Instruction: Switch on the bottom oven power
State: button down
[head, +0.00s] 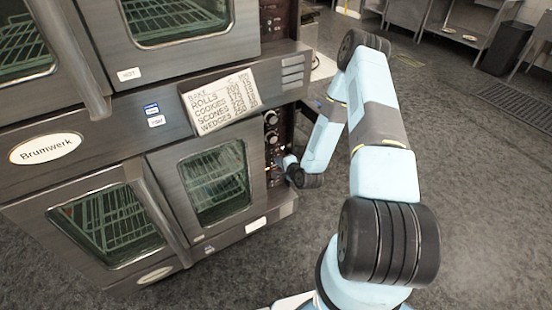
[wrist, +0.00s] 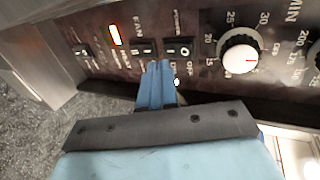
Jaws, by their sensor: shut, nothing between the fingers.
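The bottom oven (head: 167,205) has a dark control panel with knobs on its right side in the head view. In the wrist view the panel carries a power switch (wrist: 180,48), a black rocker under the label "POWER". My gripper (wrist: 158,64) is shut and empty. Its blue fingertips are close to the panel, just below the gap between the power switch and the fan switch (wrist: 145,48). I cannot tell whether they touch it. In the head view my gripper (head: 287,161) is at the panel's lower part, partly hidden by my wrist.
A lit orange indicator (wrist: 115,35) and another switch (wrist: 80,52) are left of the fan switch. A white knob (wrist: 238,55) is to the right. The upper oven (head: 180,20) stands above, with a menu sign (head: 222,98) between. Grey floor (head: 470,150) is open on the right.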

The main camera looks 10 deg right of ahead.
jog(key=f+v, duration=0.2)
jog(key=v, duration=0.7)
jog(key=shift+s+d, duration=0.15)
jog(key=shift+s, duration=0.25)
jog(key=w+d+r+n+g+h, duration=0.1)
jog(key=w+d+r+n+g, duration=0.15)
jog(key=r, duration=0.55)
jog(key=w+d+r+n+g+h, duration=0.1)
jog(key=w+r+n, duration=0.25)
jog(key=r, duration=0.35)
jog(key=s+r+n+g+h, duration=0.1)
jog(key=s+r+n, duration=0.1)
jog(key=r, duration=0.7)
jog(key=s+r+n+h, duration=0.1)
jog(key=s+r+n, duration=0.1)
jog(key=r, duration=0.7)
jog(key=s+a+r+n+g, duration=0.1)
jog(key=s+a+r+n, duration=0.1)
jog(key=s+r, duration=0.9)
jog(key=s+a+r+n+g, duration=0.1)
jog(key=s+a+r+n, duration=0.1)
jog(key=s+r, duration=0.9)
jog(key=s, duration=0.6)
jog(key=shift+s+a+g, duration=0.35)
jog(key=shift+s+a, duration=0.05)
jog(key=shift+r, duration=0.1)
